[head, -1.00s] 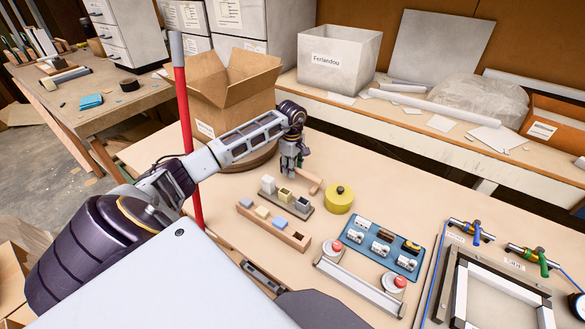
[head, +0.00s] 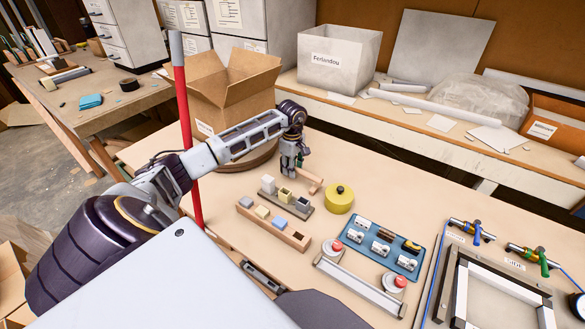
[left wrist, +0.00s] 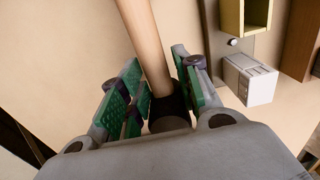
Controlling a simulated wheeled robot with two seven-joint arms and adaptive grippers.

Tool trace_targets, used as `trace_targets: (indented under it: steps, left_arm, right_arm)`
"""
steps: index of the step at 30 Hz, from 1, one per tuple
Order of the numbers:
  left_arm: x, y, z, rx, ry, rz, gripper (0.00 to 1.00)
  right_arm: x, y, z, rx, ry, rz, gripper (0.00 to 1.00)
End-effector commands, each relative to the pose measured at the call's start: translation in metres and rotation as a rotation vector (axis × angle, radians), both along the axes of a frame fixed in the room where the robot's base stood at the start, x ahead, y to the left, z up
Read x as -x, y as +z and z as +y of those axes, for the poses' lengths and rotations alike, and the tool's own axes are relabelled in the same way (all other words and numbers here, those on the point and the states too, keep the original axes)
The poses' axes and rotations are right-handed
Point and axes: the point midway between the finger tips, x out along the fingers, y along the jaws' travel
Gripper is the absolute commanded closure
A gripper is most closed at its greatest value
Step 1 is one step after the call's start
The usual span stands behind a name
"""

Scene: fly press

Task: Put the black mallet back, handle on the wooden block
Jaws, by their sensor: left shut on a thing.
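My left gripper (head: 289,168) is at the far side of the workbench, pointing down beside a short tan wooden piece (head: 314,184). In the left wrist view, the gripper (left wrist: 161,98) has its green-padded fingers on both sides of the black mallet (left wrist: 168,104) near its dark head. The mallet's pale wooden handle (left wrist: 145,45) runs away from the fingers and out at the top of the picture. The fingers hide much of the head. I cannot tell in the head view whether the tan piece is the handle, the wooden block or both. My right gripper is not in view.
Near the gripper stand a small tray of blocks (head: 299,208), a yellow round tin (head: 339,203) and a wooden rack (head: 246,212). A cardboard box (head: 228,100) is behind my arm. A red pole (head: 187,130) rises beside it. A blue tray (head: 370,263) lies right.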

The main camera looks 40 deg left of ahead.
Motion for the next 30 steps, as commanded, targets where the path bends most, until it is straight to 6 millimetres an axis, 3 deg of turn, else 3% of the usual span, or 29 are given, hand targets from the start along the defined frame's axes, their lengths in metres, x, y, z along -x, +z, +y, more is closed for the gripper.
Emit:
trace_targets:
  steps: [17,30]
  left_arm:
    - [0.0,-0.002,0.0,0.0,0.0,-0.001,1.0]
    - [0.0,-0.008,0.001,-0.001,0.001,-0.002,1.0]
  right_arm:
    - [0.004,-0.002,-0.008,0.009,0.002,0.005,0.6]
    - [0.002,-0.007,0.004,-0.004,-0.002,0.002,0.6]
